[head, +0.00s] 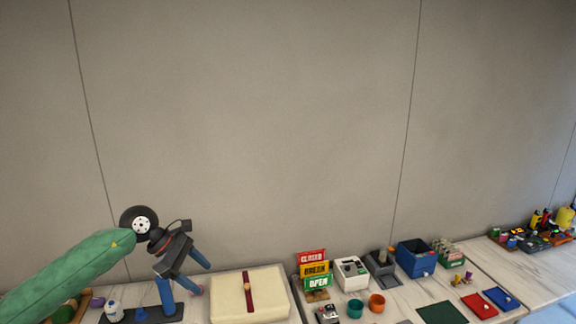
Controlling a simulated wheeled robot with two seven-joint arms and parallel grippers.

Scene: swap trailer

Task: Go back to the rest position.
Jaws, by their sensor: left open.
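My left arm comes in from the lower left in a green sleeve. My left gripper (184,284) has blue fingers that point down, spread apart with nothing seen between them. It is above the left part of the table, over a dark tray (172,316) and just left of a cream box with a dark red strap (225,300). Whether the fingertips touch anything there is hard to tell. My right gripper is out of view.
Right of the cream box stand signs reading closed, break and open (316,268), a white device (351,272), a teal cup (355,308), an orange cup (376,303) and a blue bin (415,259). Red (479,305) and blue (501,298) trays lie farther right. The wall above is bare.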

